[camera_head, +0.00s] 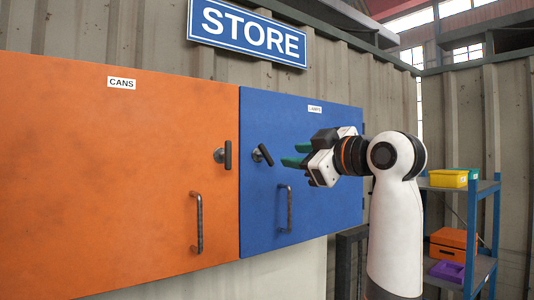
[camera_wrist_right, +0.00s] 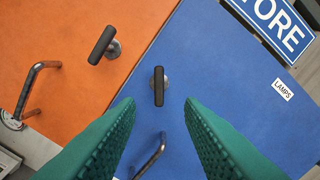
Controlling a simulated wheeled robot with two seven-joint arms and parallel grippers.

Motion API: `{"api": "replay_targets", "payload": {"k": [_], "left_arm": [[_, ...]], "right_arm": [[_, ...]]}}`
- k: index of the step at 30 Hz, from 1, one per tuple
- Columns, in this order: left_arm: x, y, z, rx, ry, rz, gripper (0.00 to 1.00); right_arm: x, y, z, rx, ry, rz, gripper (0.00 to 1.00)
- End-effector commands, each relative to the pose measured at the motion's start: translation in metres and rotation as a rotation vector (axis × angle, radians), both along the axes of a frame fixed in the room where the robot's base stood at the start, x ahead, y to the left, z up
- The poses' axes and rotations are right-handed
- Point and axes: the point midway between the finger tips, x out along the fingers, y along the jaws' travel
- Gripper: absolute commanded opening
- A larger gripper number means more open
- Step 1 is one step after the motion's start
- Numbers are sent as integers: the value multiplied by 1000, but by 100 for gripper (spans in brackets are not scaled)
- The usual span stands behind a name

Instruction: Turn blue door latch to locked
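The blue door (camera_head: 265,215) has a dark latch (camera_head: 263,155) on a round metal base near its left edge. In the head view the latch is tilted, its top leaning left. In the right wrist view the latch (camera_wrist_right: 158,86) lies between the lines of the two fingers, ahead of their tips. My right gripper (camera_head: 290,155) is to the right of the latch and apart from it. Its green fingers are spread and empty; they also show in the right wrist view (camera_wrist_right: 159,103). My left gripper is not in view.
The orange door (camera_head: 110,190) beside it has its own upright latch (camera_head: 227,155) and a bar handle (camera_head: 197,222). A bar handle (camera_head: 285,208) is on the blue door below the latch. A shelf with a yellow bin (camera_head: 448,178) stands at right.

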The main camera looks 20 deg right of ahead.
Motion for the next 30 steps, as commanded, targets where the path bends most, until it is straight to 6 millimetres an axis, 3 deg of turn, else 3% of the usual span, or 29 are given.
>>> {"api": "replay_targets", "payload": {"k": [9,15,28,30], "left_arm": [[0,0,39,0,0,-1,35],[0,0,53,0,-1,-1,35],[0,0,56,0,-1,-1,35],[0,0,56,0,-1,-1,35]], "right_arm": [[61,23,4,2,6,1,35],[88,32,2,2,4,0,35],[99,36,-1,1,1,-2,35],[99,36,-1,1,1,-2,26]]}}
